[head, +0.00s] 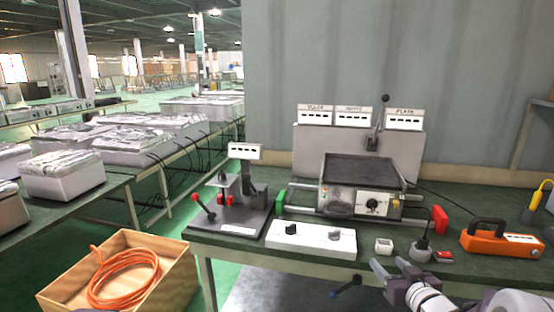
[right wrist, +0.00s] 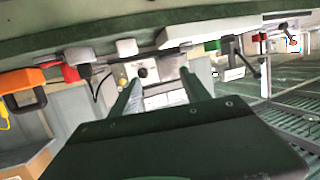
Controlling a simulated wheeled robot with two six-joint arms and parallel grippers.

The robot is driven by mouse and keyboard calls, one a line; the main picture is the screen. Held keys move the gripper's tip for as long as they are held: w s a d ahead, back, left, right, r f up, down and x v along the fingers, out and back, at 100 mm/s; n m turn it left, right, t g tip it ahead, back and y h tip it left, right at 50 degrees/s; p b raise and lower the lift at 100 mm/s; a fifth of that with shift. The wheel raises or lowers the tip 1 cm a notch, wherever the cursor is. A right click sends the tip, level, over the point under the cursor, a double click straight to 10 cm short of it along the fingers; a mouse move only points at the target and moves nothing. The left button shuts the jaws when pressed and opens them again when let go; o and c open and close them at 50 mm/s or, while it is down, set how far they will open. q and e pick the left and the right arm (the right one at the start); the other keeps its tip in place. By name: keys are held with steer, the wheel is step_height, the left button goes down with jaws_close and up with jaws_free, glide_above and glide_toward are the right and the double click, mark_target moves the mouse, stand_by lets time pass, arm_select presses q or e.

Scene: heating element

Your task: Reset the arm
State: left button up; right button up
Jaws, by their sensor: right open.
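My right arm comes in at the bottom right of the head view, and its gripper (head: 382,271) is low at the front edge of the green bench. In the right wrist view the two dark fingers of this gripper (right wrist: 160,78) stand apart with nothing held between them. The heating unit (head: 365,187), with a black top plate and a dial, stands on the bench beyond the gripper; its dial panel (right wrist: 142,73) shows between the fingers in the right wrist view. My left gripper is out of view.
On the bench (head: 455,278) are a red-handled press (head: 232,212), a white switch box (head: 310,239), a small white block (head: 384,246) and an orange tool (head: 500,239). A wooden crate (head: 60,293) with coiled orange hose (head: 125,275) stands at left. A grey wall (head: 400,60) is behind.

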steer(key=s+a+f+g, duration=0.25)
steer(key=a+f, duration=0.35)
steer(key=a, duration=0.4)
steer(key=s+a+f+m+g, duration=0.1)
steer(key=s+f+g, duration=0.4)
steer(key=s, duration=0.4)
steer(key=s+f+g, duration=0.5)
steer(key=s, duration=0.3)
step_height(320, 180, up, 16)
steer(key=s+g+p, duration=0.1)
steer(key=s+p, duration=0.1)
steer(key=p, duration=1.4)
steer(key=shift+a+h, duration=0.25)
steer(key=shift+h, duration=0.05)
steer(key=shift+f, duration=0.1)
